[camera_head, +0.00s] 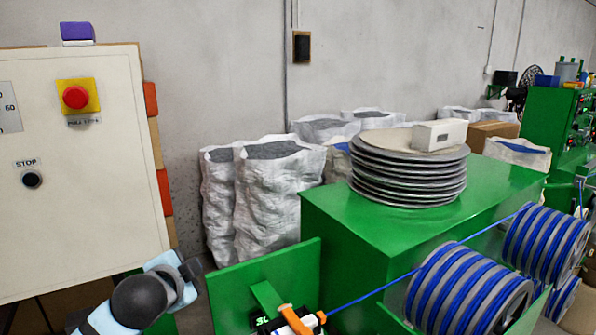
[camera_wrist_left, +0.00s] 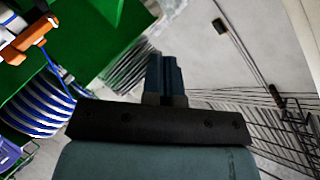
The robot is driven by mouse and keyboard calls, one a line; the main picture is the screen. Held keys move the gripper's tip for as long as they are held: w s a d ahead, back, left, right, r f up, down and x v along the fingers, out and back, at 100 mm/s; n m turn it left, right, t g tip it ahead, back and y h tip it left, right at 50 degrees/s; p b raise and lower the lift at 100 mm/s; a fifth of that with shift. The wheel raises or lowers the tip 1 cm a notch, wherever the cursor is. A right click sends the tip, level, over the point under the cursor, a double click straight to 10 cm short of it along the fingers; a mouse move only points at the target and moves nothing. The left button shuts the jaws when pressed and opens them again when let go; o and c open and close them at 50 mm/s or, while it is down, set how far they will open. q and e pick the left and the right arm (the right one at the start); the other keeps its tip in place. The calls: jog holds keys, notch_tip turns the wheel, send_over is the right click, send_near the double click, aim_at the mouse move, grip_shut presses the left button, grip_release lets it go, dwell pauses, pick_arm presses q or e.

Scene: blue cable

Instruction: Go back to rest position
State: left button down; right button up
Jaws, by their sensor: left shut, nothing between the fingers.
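My left gripper (camera_wrist_left: 165,62) shows in the wrist view with its two dark fingers pressed together and nothing between them. It points away from its dark mounting plate, with no object touching the fingertips. In the head view part of my left arm shows at the bottom left, in front of the pale control panel (camera_head: 80,190); whether the fingers show there is unclear. My right gripper is in neither view. The blue cable (camera_head: 375,293) runs from an orange and white part (camera_head: 300,320) at the bottom edge to the blue and grey spools (camera_head: 465,290).
A green machine (camera_head: 335,225) carries a stack of grey discs (camera_head: 408,170) with a white box (camera_head: 438,135) on top. White sacks (camera_head: 265,190) stand by the wall.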

pick_arm(q)
jog(key=s+d+f+n+g+h+p, duration=0.1)
jog(key=s+f+n, duration=0.2)
jog(key=s+f, duration=0.8)
jog(key=s+d+f+n+g+h+p, duration=0.15)
jog(key=s+f+n, duration=0.4)
jog(key=f, duration=1.05)
jog(key=s+a+f+n, duration=0.1)
jog(key=s+f, duration=0.4)
jog(key=s, duration=0.7)
jog(key=shift+s+f+y+p, duration=0.2)
jog(key=shift+f+y+p, duration=0.1)
jog(key=shift+f+y, duration=0.1)
